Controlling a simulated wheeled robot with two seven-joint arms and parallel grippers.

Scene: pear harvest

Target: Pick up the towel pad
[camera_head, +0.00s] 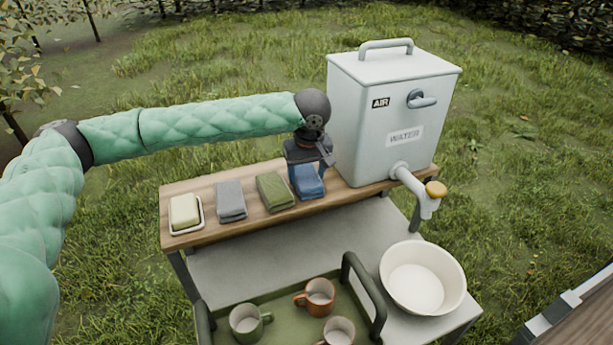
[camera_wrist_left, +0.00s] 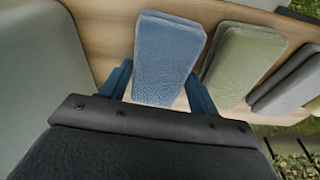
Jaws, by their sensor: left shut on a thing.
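A folded blue towel pad (camera_head: 310,184) is at the right end of the row on the wooden shelf (camera_head: 200,235), left of the water tank. My left gripper (camera_head: 307,172) reaches down onto it from above and is shut on it. In the left wrist view the blue pad (camera_wrist_left: 166,60) sits between the two blue fingers. It looks to be still at shelf level; I cannot tell whether it touches the wood. A green pad (camera_head: 274,191) and a grey pad (camera_head: 231,200) lie to its left. My right gripper is not in view.
The grey water tank (camera_head: 385,125) stands close beside my left gripper, with a tap (camera_head: 420,190) at its front. A soap dish (camera_head: 185,213) is at the shelf's left end. Below are a white basin (camera_head: 448,272) and a green tray (camera_head: 268,304) with several mugs.

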